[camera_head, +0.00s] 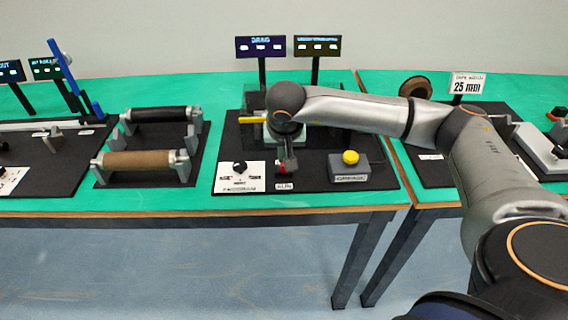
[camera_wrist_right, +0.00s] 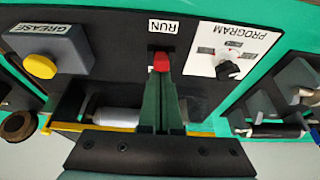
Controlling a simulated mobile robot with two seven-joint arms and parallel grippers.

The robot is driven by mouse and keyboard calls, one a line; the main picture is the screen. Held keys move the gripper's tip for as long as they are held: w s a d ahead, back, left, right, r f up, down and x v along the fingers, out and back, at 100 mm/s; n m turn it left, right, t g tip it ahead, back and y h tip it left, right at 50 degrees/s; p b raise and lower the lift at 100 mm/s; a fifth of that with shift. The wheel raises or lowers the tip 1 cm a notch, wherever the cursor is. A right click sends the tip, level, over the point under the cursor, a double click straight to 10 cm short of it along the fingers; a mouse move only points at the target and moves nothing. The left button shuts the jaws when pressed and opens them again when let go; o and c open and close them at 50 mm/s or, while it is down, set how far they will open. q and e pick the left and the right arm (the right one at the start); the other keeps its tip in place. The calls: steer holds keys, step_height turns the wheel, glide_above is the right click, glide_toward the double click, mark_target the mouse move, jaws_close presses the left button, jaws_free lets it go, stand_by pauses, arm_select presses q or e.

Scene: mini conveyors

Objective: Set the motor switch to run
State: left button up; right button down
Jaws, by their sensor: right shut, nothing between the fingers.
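The motor switch, a small red-tipped piece (camera_head: 281,168), stands on the black board behind its label plate. In the right wrist view the red piece (camera_wrist_right: 160,62) sits just below the RUN label (camera_wrist_right: 162,26), which reads upside down. My right gripper (camera_head: 289,160) reaches down over the board, right at the switch. In the wrist view its shut fingers (camera_wrist_right: 159,82) end against or just over the red piece; I cannot tell whether they touch. The fingers hide the switch's base, so its set position is unclear. My left gripper is not in view.
A white PROGRAM panel with a black knob (camera_head: 240,168) lies left of the switch. A grey GREASE box with a yellow button (camera_head: 350,158) stands right. Two small displays (camera_head: 261,47) rise behind. Black and brown rollers (camera_head: 140,160) lie on the neighbouring board.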

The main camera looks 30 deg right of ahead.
steer(key=shift+s+a+f+b, duration=0.15)
steer(key=shift+s+f+b, duration=0.05)
steer(key=shift+f+b, duration=0.1)
steer(key=shift+s+a, duration=0.1)
steer(key=shift+s, duration=0.05)
steer(key=shift+r, duration=0.15)
steer(key=shift+s+a+r, duration=0.3)
steer(key=shift+s+a, duration=0.05)
steer(key=shift+s, duration=0.25)
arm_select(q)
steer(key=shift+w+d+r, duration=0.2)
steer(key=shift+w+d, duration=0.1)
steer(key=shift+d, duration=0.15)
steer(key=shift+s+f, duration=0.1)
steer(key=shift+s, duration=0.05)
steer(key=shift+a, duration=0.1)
